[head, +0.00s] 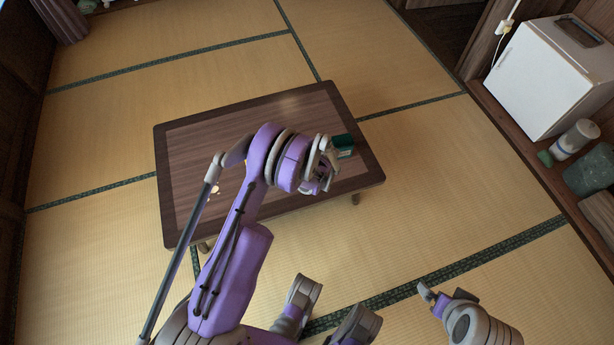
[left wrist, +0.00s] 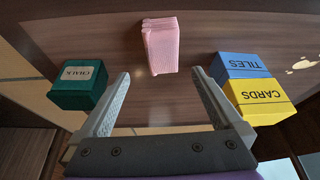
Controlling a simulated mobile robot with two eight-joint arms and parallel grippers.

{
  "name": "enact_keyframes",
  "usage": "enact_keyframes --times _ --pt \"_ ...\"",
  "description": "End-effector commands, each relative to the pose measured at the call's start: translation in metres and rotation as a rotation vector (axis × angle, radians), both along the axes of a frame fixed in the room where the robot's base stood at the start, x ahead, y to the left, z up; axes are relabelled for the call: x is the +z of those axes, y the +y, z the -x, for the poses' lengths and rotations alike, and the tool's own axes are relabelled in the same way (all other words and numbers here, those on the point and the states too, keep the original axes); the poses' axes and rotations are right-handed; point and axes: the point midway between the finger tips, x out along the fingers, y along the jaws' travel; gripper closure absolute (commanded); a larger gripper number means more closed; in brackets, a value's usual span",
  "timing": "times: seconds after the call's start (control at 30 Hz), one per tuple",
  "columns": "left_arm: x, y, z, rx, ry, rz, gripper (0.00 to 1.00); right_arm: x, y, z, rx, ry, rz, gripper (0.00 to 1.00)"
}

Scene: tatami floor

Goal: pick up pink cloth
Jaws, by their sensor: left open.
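The pink cloth (left wrist: 160,46) lies folded on the dark wooden low table (head: 190,150). In the left wrist view it is at the top centre, beyond the fingertips and roughly between their lines. My left gripper (left wrist: 161,74) is open and empty, with a gap between it and the cloth. In the head view my left gripper (head: 326,178) is over the right part of the table, and my arm hides the cloth there. Parts of my right arm (head: 470,318) show at the lower right, off the table; its jaws cannot be made out clearly.
A green CHALK box (left wrist: 80,86) stands left of the cloth in the wrist view. A blue TILES box (left wrist: 242,66) and a yellow CARDS box (left wrist: 262,102) stand together to its right. A white cabinet (head: 540,80) stands at the right. Tatami around the table is clear.

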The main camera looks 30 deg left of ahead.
Motion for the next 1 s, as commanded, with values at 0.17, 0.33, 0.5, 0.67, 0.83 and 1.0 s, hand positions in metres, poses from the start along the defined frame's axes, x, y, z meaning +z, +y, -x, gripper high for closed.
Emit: enact_keyframes --times 0.17,0.33,0.5,0.67,0.83,1.0 --pt "-0.029 0.01 -0.006 0.005 -0.001 -0.001 0.0 -0.006 0.0 0.0 0.0 0.002 0.0 0.0" --pt "-0.048 0.016 -0.011 0.003 0.0 0.0 0.0 -0.009 0.0 -0.001 0.0 0.003 0.0 0.0" --pt "-0.06 0.02 -0.012 0.003 0.0 0.0 0.0 -0.011 0.0 -0.001 0.0 0.004 0.0 0.0" --pt "-0.084 0.029 -0.012 0.004 0.0 -0.001 0.0 -0.017 0.0 -0.001 0.0 0.006 0.0 0.0" --pt "-0.1 0.033 -0.016 0.001 0.0 -0.001 0.0 -0.02 0.0 -0.001 0.0 0.007 0.0 0.0" --pt "-0.101 0.034 -0.017 0.001 0.0 0.0 0.0 -0.02 0.0 -0.001 0.0 0.007 0.0 0.0"
